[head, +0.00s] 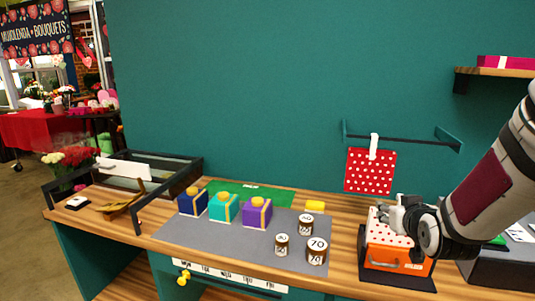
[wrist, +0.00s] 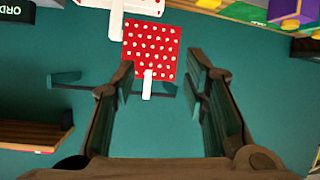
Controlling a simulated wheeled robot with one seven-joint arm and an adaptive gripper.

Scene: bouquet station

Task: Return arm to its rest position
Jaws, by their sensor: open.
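My gripper (head: 388,217) is at the right of the counter in the head view, just above an orange box (head: 398,262) with a spotted top on a dark mat. Whether it touches the box is unclear. In the wrist view my gripper (wrist: 160,72) has its two fingers wide apart with nothing held between them. A red white-dotted sheet (head: 370,171) hangs by a white clip (head: 374,146) from a wall rail. The red sheet (wrist: 151,48) appears beyond the fingers in the wrist view. My arm comes in from the right edge.
Navy (head: 193,202), teal (head: 224,207) and purple (head: 257,212) boxes stand on a grey mat (head: 200,233). A shelf (head: 500,71) juts out upper right. A dark-framed tray (head: 170,172) stands left.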

